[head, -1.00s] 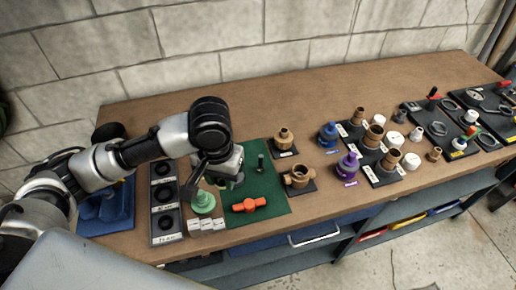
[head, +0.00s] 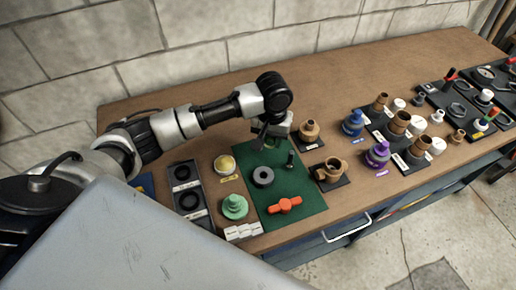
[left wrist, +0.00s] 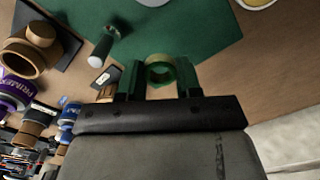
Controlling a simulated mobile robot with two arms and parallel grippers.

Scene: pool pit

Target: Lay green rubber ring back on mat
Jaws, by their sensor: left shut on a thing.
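My left gripper (head: 264,143) is over the back edge of the green mat (head: 299,222) in the head view. In the left wrist view its two fingers (left wrist: 160,75) are shut on the green rubber ring (left wrist: 160,57), a small olive-green ring. The ring lies in front of the edge of the mat (left wrist: 205,30) in that view; its height above the bench is hard to tell. In the head view the ring is hidden by the gripper or too small to make out. My right gripper is not in view.
A green stepped fitting (head: 235,207) and a yellow-topped tin (head: 225,165) stand left. Brass fittings (head: 309,131) stand right. The bench behind is clear.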

